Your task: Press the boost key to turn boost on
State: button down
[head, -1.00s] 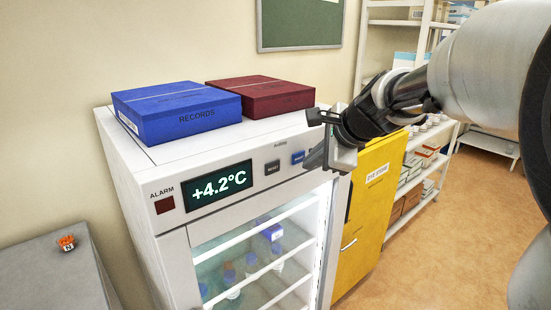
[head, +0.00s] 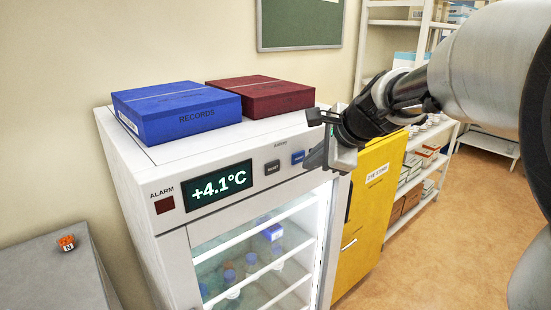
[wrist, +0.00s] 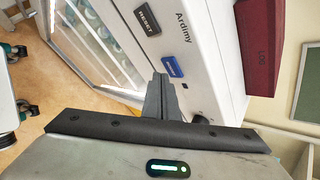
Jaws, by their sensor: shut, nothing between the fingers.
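The blue key, presumably boost, (head: 297,157) is on the upper front panel of the white fridge (head: 220,219), right of the dark RESET key (head: 272,167). In the wrist view the blue key (wrist: 172,67) is partly visible just beyond my fingertips, its label too small to read surely. My gripper (head: 314,157) is shut and empty, pointing at the panel close beside the blue key. Its fingertips (wrist: 160,77) show in the wrist view; I cannot tell whether they touch the panel. A small dark square (wrist: 185,86) beside the key looks unlit.
The fridge display (head: 218,184) reads +4.1°C, with a dark red ALARM lamp (head: 165,205) at its left. Blue (head: 178,112) and dark red (head: 262,97) record boxes lie on top. A yellow cabinet (head: 366,205) stands right; a grey bench (head: 45,275) is left.

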jog(key=shift+w+a, duration=0.1)
dwell(0.3)
jog(key=shift+w+a, duration=0.2)
jog(key=shift+w, duration=0.1)
jog(key=shift+w+p, duration=0.1)
jog(key=shift+p, duration=0.2)
dwell(0.4)
jog(key=shift+s+d, duration=0.25)
jog(key=shift+s, duration=0.25)
jog(key=s+d+b, duration=0.1)
jog(key=s+d, duration=0.2)
jog(key=s, duration=0.2)
jog(key=shift+d+b, duration=0.3)
jog(key=shift+b, duration=0.1)
jog(key=c, duration=2.5)
grip_release()
jog(key=shift+w, duration=0.1)
